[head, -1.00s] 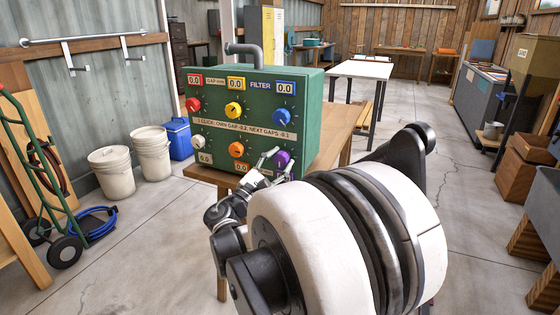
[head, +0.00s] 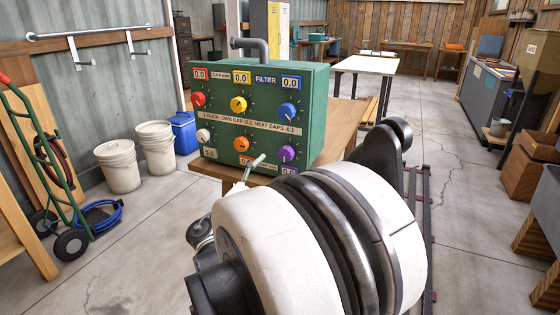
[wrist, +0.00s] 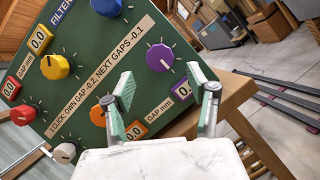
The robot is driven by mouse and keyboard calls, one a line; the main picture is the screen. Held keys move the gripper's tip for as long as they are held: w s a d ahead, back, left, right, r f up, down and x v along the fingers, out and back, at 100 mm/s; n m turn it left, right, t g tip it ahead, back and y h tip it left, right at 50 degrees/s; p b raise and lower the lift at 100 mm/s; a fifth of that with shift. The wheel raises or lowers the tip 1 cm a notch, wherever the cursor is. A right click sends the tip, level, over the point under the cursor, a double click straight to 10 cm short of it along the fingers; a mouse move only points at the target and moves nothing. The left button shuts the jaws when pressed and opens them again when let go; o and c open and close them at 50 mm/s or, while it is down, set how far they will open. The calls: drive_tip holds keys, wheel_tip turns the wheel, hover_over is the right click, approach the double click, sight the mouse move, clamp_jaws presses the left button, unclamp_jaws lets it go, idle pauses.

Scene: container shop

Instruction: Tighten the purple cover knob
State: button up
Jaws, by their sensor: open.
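The purple cover knob (head: 287,154) is at the lower right of the green filter box's (head: 322,110) front face. In the wrist view the purple knob (wrist: 159,57) lies beyond and between the two fingertips. My gripper (wrist: 164,92) is open and empty, apart from the knob. In the head view one of its fingers shows near the box's lower edge, left of the purple knob; my arm hides the rest. The box also carries red (head: 198,99), yellow (head: 238,104), blue (head: 287,110), white (head: 204,135) and orange (head: 241,144) knobs. Visible displays above the top row read 0.0.
The box stands on a wooden table (head: 345,118) with a grey pipe (head: 250,43) on top. White buckets (head: 117,165), a blue cooler (head: 183,133) and a hand truck (head: 45,170) stand left.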

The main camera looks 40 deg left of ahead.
drive_tip(key=v, duration=0.5)
drive_tip(key=shift+w, duration=0.1)
idle(0.4)
